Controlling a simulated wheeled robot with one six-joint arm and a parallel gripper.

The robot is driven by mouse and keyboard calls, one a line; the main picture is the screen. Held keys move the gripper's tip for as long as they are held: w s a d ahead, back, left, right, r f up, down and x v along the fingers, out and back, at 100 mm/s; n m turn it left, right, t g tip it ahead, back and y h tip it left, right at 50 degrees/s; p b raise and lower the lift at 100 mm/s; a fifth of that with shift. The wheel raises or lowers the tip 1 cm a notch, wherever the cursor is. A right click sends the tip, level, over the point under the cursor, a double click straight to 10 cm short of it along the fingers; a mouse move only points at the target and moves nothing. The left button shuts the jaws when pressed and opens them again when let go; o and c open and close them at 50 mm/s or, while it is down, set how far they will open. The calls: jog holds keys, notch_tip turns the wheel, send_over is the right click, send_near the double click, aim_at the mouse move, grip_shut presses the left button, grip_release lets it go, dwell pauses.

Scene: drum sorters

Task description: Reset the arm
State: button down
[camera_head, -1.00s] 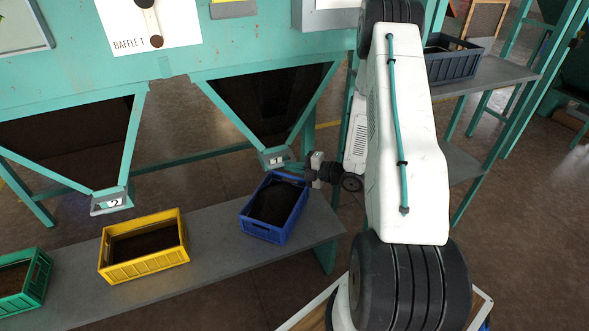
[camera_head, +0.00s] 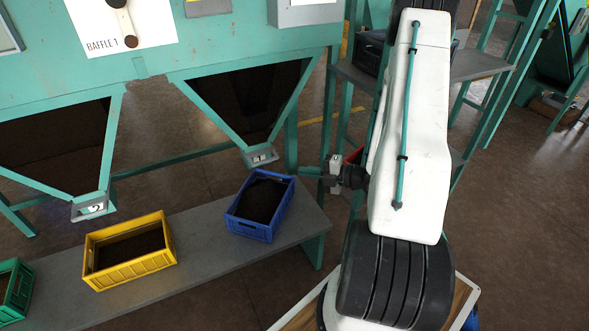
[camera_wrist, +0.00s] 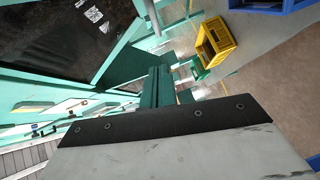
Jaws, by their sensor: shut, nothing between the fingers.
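My gripper (camera_head: 312,171) is shut and empty, at the right of chute 1 and a little right of the blue crate (camera_head: 262,206). It is apart from the crate in the head view. In the wrist view its green fingers (camera_wrist: 160,88) show closed together beyond a dark plate. My white arm stands at the right of the head view and hides part of the shelf behind it. The blue crate holds dark material and stands on the grey bench (camera_head: 202,255) below chute 1 (camera_head: 260,156).
A yellow crate (camera_head: 130,266) with dark material and a green crate (camera_head: 14,290) stand further left on the bench. Chute 2 (camera_head: 90,208) hangs above them. A dark crate (camera_head: 369,52) sits on a shelf behind my arm.

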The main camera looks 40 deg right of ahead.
jog(key=shift+s+d, duration=0.15)
jog(key=shift+s, duration=0.15)
